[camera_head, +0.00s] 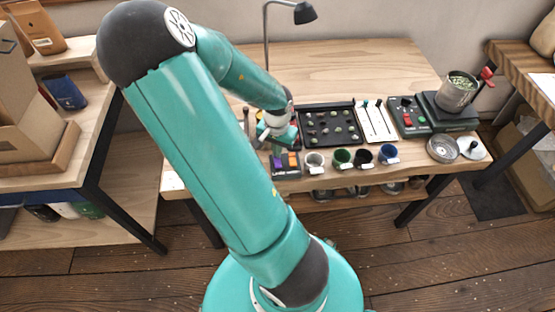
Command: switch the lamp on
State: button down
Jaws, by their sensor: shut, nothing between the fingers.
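The lamp (305,13) has a black shade on a thin grey stand that rises from the back of the wooden table. No glow shows at its shade, and its base is hidden behind my arm. My gripper (284,143) is over the left part of the table, shut and empty, its tips partly hidden and small in view. Just below it is a small dark box (286,170) with purple and orange parts. I cannot tell whether the gripper touches the box. A dark panel (410,117) with red and green parts lies further right. Which control belongs to the lamp is not clear.
A black tray (305,143) with small green items and a white tray (388,134) lie mid-table. Several cups, including a blue cup (388,153), line the front edge. A scale (447,116) bears a metal pot (456,93) at right. The table's back (370,65) is clear.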

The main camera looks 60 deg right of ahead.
jog(key=shift+f, duration=0.2)
jog(key=shift+r, duration=3.5)
jog(key=shift+a, duration=0.1)
jog(key=w+a+r+n+t+y, duration=0.1)
jog(key=w+a+r+n, duration=0.3)
jog(key=a, duration=0.4)
jog(key=w+a+r+n+t+y, duration=0.1)
jog(key=w+a+r+n+y, duration=0.2)
jog(key=a, duration=0.5)
jog(key=s+a+r+n+t+h, duration=0.1)
jog(key=s+a+r+n+h, duration=0.1)
jog(key=a+r+n, duration=0.2)
jog(key=s+a+r+n+t+h, duration=0.2)
jog(key=s+a+r+n, duration=0.1)
jog(key=a+r, duration=0.7)
jog(key=shift+a+r+n+t, duration=0.15)
jog(key=shift+r+n+t, duration=0.15)
jog(key=shift+r+n, duration=0.55)
